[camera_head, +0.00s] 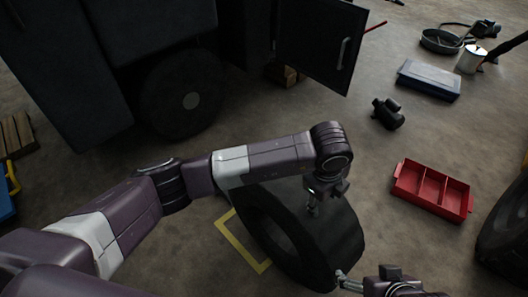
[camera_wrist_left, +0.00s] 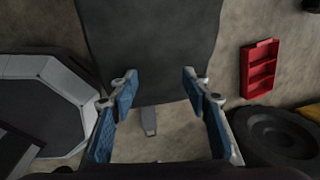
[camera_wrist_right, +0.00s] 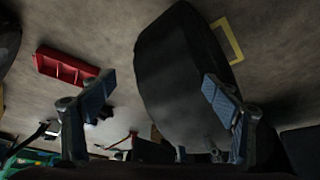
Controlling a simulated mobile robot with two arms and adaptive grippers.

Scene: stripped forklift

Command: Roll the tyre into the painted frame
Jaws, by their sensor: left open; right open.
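The black tyre (camera_head: 335,240) stands upright at lower centre in the head view; it fills the upper middle of the left wrist view (camera_wrist_left: 150,45) and shows in the right wrist view (camera_wrist_right: 180,85). The yellow painted frame (camera_head: 238,245) shows just left of it, its rest hidden behind the tyre; a corner shows in the right wrist view (camera_wrist_right: 232,45). I cannot tell how much of the tyre is inside. My left gripper (camera_head: 313,208) is open over the tyre's top. My right gripper (camera_head: 345,280) is open by its lower right side. I cannot tell whether either touches.
A red divided tray (camera_head: 432,190) lies on the floor to the right, near another dark wheel (camera_head: 507,235) at the right edge. The forklift with its wheel (camera_head: 183,95) stands behind. A blue-grey case (camera_head: 430,78) lies farther back. Floor between tyre and tray is clear.

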